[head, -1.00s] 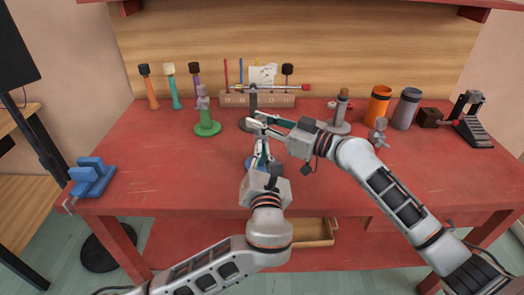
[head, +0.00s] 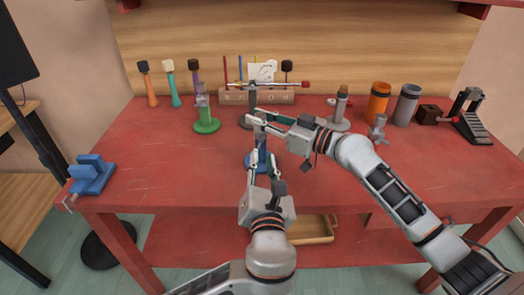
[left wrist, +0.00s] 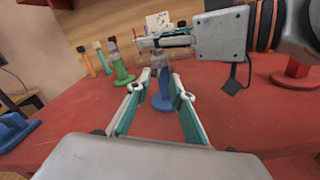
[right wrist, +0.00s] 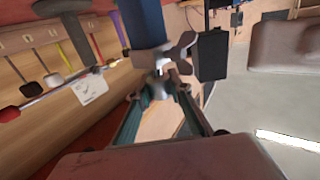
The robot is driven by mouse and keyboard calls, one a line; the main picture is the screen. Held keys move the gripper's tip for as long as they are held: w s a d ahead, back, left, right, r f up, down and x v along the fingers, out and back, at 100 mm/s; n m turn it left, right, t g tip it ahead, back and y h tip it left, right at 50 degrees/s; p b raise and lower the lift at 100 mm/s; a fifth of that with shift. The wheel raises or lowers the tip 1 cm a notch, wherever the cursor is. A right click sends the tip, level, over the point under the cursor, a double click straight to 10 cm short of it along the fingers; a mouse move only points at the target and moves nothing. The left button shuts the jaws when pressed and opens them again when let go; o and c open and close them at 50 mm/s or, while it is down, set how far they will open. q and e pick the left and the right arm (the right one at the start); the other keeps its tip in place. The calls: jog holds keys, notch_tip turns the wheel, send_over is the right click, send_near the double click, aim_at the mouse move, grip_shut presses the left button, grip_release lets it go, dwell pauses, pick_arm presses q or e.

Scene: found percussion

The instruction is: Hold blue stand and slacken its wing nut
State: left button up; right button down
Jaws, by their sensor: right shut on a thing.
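The blue stand (head: 262,156) is upright near the middle of the red table. In the left wrist view the blue stand (left wrist: 162,101) shows between and beyond my left fingers. My left gripper (head: 263,164) is open, with its fingers apart low on the near side of the stand. My right gripper (head: 256,118) is at the stand's grey top, shut on the wing nut. In the right wrist view the blue post (right wrist: 145,25) and the grey wing nut (right wrist: 177,52) are at the fingertips, which partly hide the nut.
A green stand (head: 206,125) is to the left, and a dark-based stand (head: 250,112) is just behind. A wooden rack (head: 240,97) with mallets is at the back. Orange (head: 377,103) and grey (head: 407,106) cylinders are at the back right.

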pick_arm(q)
jog(key=s, duration=0.6)
jog(key=shift+s+d, duration=0.2)
jog(key=shift+s, duration=0.05)
pick_arm(e)
jog(key=c, duration=1.8)
grip_release()
jog(key=shift+o, duration=0.2)
